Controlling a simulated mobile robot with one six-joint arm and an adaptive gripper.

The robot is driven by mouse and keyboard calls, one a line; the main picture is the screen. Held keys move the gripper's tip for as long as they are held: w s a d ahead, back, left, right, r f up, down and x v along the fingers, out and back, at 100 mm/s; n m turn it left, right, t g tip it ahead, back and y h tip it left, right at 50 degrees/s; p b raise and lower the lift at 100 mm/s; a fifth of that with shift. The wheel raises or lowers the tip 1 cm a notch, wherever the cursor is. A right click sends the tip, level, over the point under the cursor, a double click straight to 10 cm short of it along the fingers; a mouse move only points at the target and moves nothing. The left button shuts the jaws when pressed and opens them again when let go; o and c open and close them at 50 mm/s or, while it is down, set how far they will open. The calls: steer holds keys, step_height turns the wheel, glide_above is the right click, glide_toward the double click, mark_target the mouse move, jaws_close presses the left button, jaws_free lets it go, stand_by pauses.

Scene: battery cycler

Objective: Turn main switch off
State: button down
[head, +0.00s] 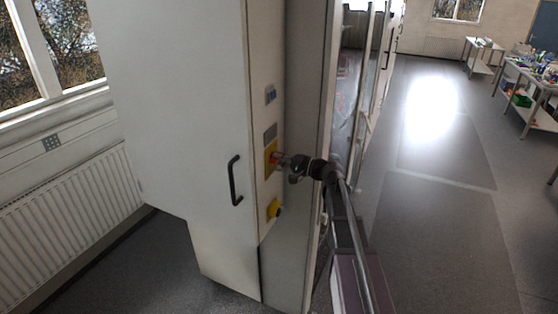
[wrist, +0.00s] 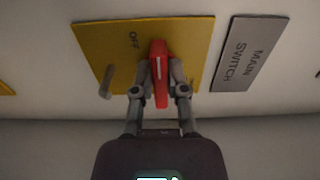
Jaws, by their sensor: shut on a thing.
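The main switch is a red handle (wrist: 160,75) on a yellow plate (wrist: 98,42) marked OFF, next to a grey label (wrist: 250,55) reading MAIN SWITCH. In the wrist view the handle stands between the two fingers of my gripper (wrist: 160,78), which is shut on it. A white line runs along the handle. The handle covers part of the plate. In the head view my gripper (head: 283,161) reaches from the right to the yellow plate (head: 270,157) on the cabinet's narrow side; the handle is mostly hidden there.
The tall white cabinet (head: 185,110) has a black door handle (head: 234,180). A yellow-backed dark knob (head: 274,209) sits below the switch, and a small blue-marked panel (head: 270,94) above. A radiator (head: 75,215) stands at left. The floor (head: 430,210) at right is open.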

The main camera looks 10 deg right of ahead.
steer(key=c, duration=0.7)
jaws_free()
steer(key=shift+o, duration=0.2)
steer(key=shift+s, duration=0.1)
steer(key=v, duration=1.2)
